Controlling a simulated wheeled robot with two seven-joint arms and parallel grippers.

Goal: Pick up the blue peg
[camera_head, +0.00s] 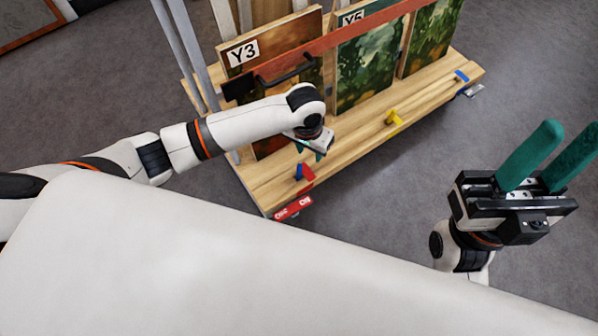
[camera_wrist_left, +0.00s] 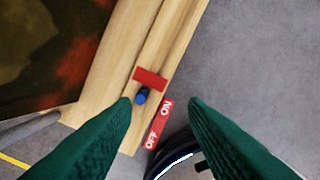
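The blue peg (camera_head: 298,172) stands at the near left end of the wooden cart's front ledge, beside a red piece (camera_head: 307,174). In the left wrist view the blue peg (camera_wrist_left: 142,97) shows between my fingers, close to the left fingertip, with the red piece (camera_wrist_left: 150,78) just above it. My left gripper (camera_head: 312,151) is open and empty over the ledge, near the peg; its fingers (camera_wrist_left: 160,101) are wide apart in the wrist view. I cannot tell its exact height above the peg. My right gripper (camera_head: 571,130) is open and empty, off to the right of the cart.
The wooden cart (camera_head: 350,150) holds upright paintings, one labelled Y3 (camera_head: 243,53), behind a reddish rail (camera_head: 345,40). A yellow peg (camera_head: 393,118) stands farther along the ledge. A red OFF/ON pedal (camera_head: 293,208) sits at the cart's near corner. Grey floor lies clear to the right.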

